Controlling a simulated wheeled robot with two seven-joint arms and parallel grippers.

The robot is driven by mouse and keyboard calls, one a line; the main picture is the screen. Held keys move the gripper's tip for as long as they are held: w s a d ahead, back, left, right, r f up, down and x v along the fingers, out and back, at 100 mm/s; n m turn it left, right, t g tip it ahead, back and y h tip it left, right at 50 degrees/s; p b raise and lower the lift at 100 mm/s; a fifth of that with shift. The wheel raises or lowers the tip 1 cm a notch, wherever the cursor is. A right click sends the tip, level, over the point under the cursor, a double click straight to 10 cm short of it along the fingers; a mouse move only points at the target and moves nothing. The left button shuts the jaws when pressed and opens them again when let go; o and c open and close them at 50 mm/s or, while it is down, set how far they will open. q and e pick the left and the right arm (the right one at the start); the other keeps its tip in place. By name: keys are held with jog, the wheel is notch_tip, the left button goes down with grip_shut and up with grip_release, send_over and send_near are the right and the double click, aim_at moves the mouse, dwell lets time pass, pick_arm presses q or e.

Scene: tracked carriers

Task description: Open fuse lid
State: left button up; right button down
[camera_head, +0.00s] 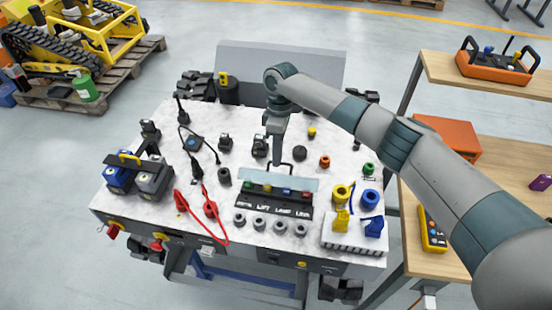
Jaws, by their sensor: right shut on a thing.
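The fuse box (273,210) is a black block with white labels and a row of coloured fuses, near the front middle of the worktop. The fuse lid (308,184) is a clear bluish panel at the rear of the box. It looks raised, but its exact angle is hard to tell. My right gripper (277,160) reaches down from above to the lid's dark handle (291,166) and is shut on it. The fingertips are small and partly merge with the handle. My left gripper is out of view.
Grey round knobs (260,224) stand in front of the fuse box. Red clamps with a cable (210,209) lie to its left, and yellow and blue plugs (342,221) stand to its right. Black connectors crowd the worktop (155,212). A wooden shelf (490,85) stands at right.

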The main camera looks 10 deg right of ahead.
jog(key=shift+w+f, duration=0.15)
jog(key=shift+f, duration=0.15)
jog(key=c, duration=1.9)
grip_release()
jog(key=shift+r, duration=0.15)
jog(key=w+r+b, duration=0.1)
jog(key=r+b, duration=0.1)
jog(key=r, duration=0.6)
jog(key=w+d+r+b, duration=0.1)
jog(key=w+r+b, duration=0.1)
jog(key=r, duration=0.7)
jog(key=shift+w+b, duration=0.2)
jog(key=shift+b, duration=0.15)
jog(key=shift+f, duration=0.1)
